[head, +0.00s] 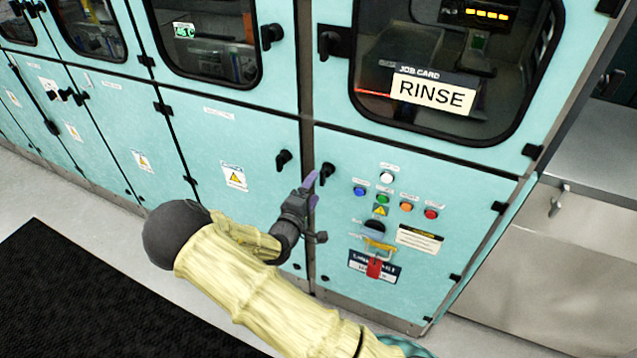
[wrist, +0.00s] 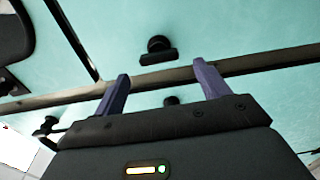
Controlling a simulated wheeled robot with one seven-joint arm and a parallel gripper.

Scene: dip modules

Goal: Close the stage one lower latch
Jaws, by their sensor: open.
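Two black lower latches sit on either side of a vertical post in the head view: one on the left lower door (head: 283,158), one on the control-panel door (head: 326,171). I cannot tell from labels which is stage one. My gripper (head: 311,188) has its purple fingers just below and left of the right latch. In the wrist view my gripper (wrist: 161,69) is open and empty, fingers pointing at the post seam. One black latch (wrist: 158,49) shows beyond the fingertips; another dark knob (wrist: 170,101) shows between the fingers, partly hidden by the gripper body.
Upper doors have black latches (head: 271,36) and windows; one window bears a RINSE card (head: 432,92). A black mat (head: 70,300) lies on the floor at left.

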